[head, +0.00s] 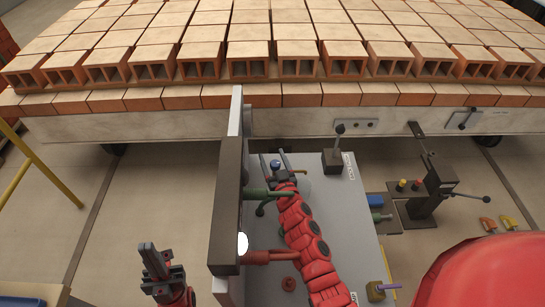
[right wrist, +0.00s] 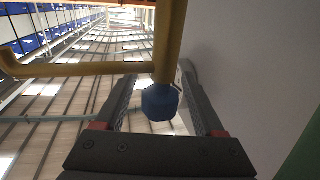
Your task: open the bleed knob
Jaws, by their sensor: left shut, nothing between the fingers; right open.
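A blue faceted knob (right wrist: 160,102), which looks like the bleed knob, sits at the end of a yellow pipe (right wrist: 170,40) in the right wrist view. My right gripper (right wrist: 158,76) is open, with one finger on each side of the knob; I cannot tell whether either touches it. In the head view the blue knob (head: 275,164) shows small between the fingers of my right gripper (head: 275,158), over the grey panel. My left gripper (head: 149,250) is shut and empty, low at the left, well apart from the knob.
A grey upright panel (head: 228,180) stands between my two grippers. Green (head: 262,193) and red (head: 270,256) fittings stick out from it beside my right arm. A lever box (head: 333,160) stands right of the knob. A brick-loaded deck (head: 190,127) spans the back. Floor at left is free.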

